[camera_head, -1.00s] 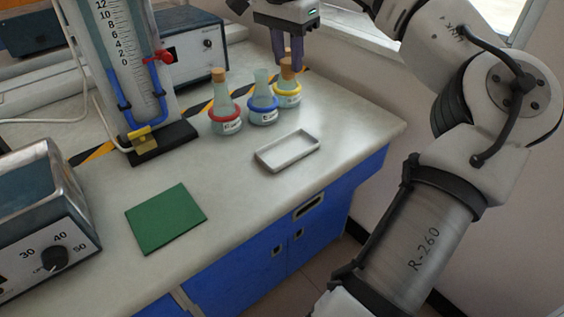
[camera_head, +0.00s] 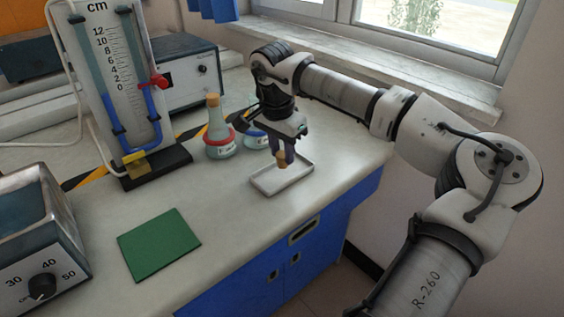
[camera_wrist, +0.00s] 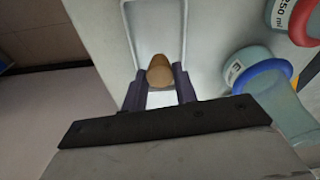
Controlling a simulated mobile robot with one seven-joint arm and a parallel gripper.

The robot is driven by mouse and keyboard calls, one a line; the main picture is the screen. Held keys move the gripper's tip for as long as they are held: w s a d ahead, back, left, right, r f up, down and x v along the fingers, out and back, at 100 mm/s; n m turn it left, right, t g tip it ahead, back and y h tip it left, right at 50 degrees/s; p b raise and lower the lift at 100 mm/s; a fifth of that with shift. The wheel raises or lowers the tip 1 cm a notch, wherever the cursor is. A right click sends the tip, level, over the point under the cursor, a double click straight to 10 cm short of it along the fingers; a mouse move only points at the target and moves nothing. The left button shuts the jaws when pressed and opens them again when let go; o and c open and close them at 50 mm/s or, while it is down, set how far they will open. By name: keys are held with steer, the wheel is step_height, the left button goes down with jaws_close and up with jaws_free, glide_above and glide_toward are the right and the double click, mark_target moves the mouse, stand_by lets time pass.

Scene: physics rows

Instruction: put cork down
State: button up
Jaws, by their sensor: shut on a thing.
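My gripper (camera_head: 284,154) is shut on a tan cork (camera_head: 282,161), which it holds over the small white tray (camera_head: 268,190) on the bench. In the wrist view the cork (camera_wrist: 160,72) sits between the two dark fingers, with the tray (camera_wrist: 128,25) beneath it. I cannot tell whether the cork touches the tray floor. A flask with a red ring (camera_head: 219,140) has a cork in its neck. A flask with a blue ring (camera_head: 254,138) stands beside it, partly behind my gripper. The yellow-ringed flask is hidden behind my arm.
A green mat (camera_head: 159,244) lies on the bench at the front left. A manometer (camera_head: 118,80) stands at the back left, and a metal box with a dial (camera_head: 40,240) is at the left edge. The bench between mat and tray is clear.

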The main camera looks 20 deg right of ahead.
mark_target(281, 155)
steer(key=shift+f, duration=1.85)
steer(key=shift+f, duration=0.15)
steer(key=o, duration=0.7)
steer(key=shift+c, duration=0.2)
step_height(281, 155, up, 12)
steer(key=a, duration=0.1)
steer(key=shift+s+a, duration=0.15)
steer(key=shift+s, duration=0.2)
